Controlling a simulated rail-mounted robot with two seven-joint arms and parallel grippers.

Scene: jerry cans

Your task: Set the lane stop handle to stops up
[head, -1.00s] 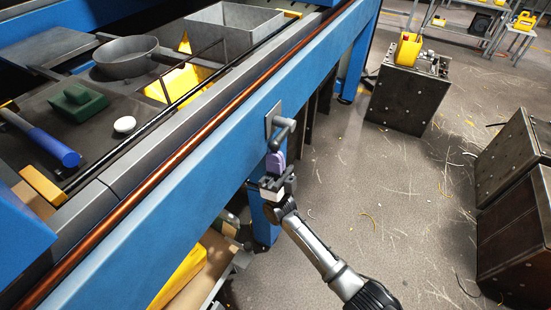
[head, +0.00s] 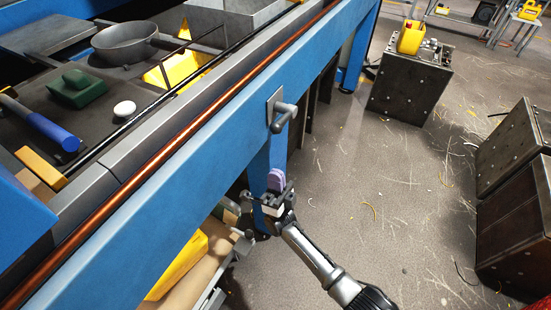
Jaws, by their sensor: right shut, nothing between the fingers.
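The lane stop handle (head: 283,117) is a grey lever on a plate fixed to the side of the blue beam, in the middle of the head view. Its lever points out and slightly down to the left from its pivot. My right gripper (head: 276,180), with pale purple fingertips, is below the handle and apart from it, beside a blue leg of the bench. It is shut and empty. My left gripper is not in the head view.
The blue beam (head: 190,160) runs diagonally past the handle. A pan (head: 125,42), a green block (head: 77,90) and a blue-handled tool (head: 50,130) lie on the bench.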

